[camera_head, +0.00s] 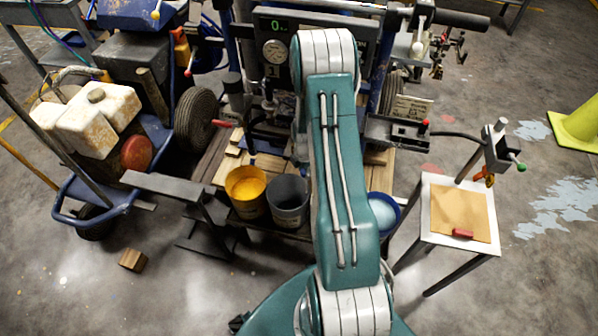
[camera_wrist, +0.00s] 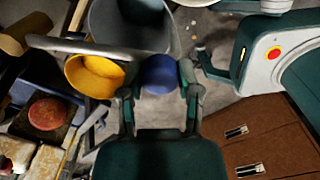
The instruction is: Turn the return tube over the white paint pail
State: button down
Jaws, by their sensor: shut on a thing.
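In the head view, a blue pail with white paint (camera_head: 383,213) stands just right of my arm. A pail of yellow paint (camera_head: 246,191) and a grey pail (camera_head: 288,201) stand left of my arm. In the wrist view, my gripper (camera_wrist: 158,92) is shut on a blue rounded piece (camera_wrist: 158,74). A grey bar (camera_wrist: 75,45) runs left from it and looks like the return tube; their join is not clear. The yellow pail (camera_wrist: 95,76) and grey pail (camera_wrist: 130,22) lie beyond. My arm hides the gripper in the head view.
The striper machine (camera_head: 270,60) fills the back. A white-tanked engine unit (camera_head: 100,115) stands left. A small table (camera_head: 430,235) with a red block (camera_head: 462,233) stands right. A wood block (camera_head: 132,259) lies on the floor. The wrist view shows a brown cabinet (camera_wrist: 280,155).

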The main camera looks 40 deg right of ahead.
jog(key=shift+d, duration=0.15)
dwell(0.3)
jog(key=shift+c, duration=1.5)
grip_release()
